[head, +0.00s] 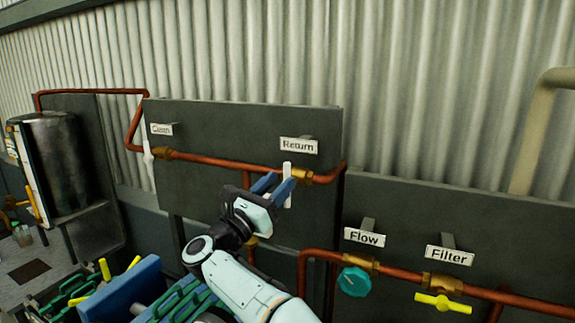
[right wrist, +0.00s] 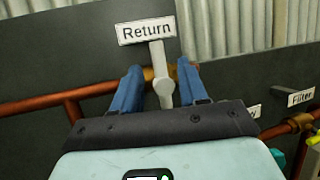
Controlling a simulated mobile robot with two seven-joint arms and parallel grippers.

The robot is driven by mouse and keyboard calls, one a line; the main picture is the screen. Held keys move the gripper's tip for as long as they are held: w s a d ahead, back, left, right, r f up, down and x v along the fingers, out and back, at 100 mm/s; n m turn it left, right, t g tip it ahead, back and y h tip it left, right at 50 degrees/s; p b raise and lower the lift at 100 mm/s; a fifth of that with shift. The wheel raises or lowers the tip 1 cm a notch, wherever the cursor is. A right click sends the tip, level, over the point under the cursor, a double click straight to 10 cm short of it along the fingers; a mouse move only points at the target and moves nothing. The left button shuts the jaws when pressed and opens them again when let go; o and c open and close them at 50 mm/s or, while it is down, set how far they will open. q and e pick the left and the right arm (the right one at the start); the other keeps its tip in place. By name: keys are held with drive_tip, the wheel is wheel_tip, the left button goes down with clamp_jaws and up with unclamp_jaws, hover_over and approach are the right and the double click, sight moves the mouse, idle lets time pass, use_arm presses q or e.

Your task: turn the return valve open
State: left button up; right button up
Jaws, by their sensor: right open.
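The Return sign (head: 298,145) is on the dark panel above the return valve, whose white lever (head: 287,170) stands upright, crosswise to the copper pipe. The lever also shows in the right wrist view (right wrist: 160,72), just below the sign. My right gripper (head: 276,184) is open at the valve, its blue fingers pointing at the panel. In the right wrist view, one finger is on each side of the lever, with visible gaps. The brass valve body (head: 304,177) is partly hidden by the fingers. My left gripper is not in view.
The Flow valve's teal knob (head: 353,282) and the Filter valve's yellow handle (head: 443,303) are lower right. A metal tank (head: 60,165) stands left. Blue and green equipment (head: 125,290) fills the lower left.

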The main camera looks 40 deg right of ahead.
sight(285, 177)
drive_tip(key=p+x, duration=0.1)
drive_tip(key=x, duration=0.3)
drive_tip(key=shift+w, duration=0.1)
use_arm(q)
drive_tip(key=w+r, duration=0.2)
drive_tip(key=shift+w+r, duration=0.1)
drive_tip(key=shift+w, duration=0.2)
use_arm(e)
drive_tip(key=shift+c, duration=0.9)
clamp_jaws()
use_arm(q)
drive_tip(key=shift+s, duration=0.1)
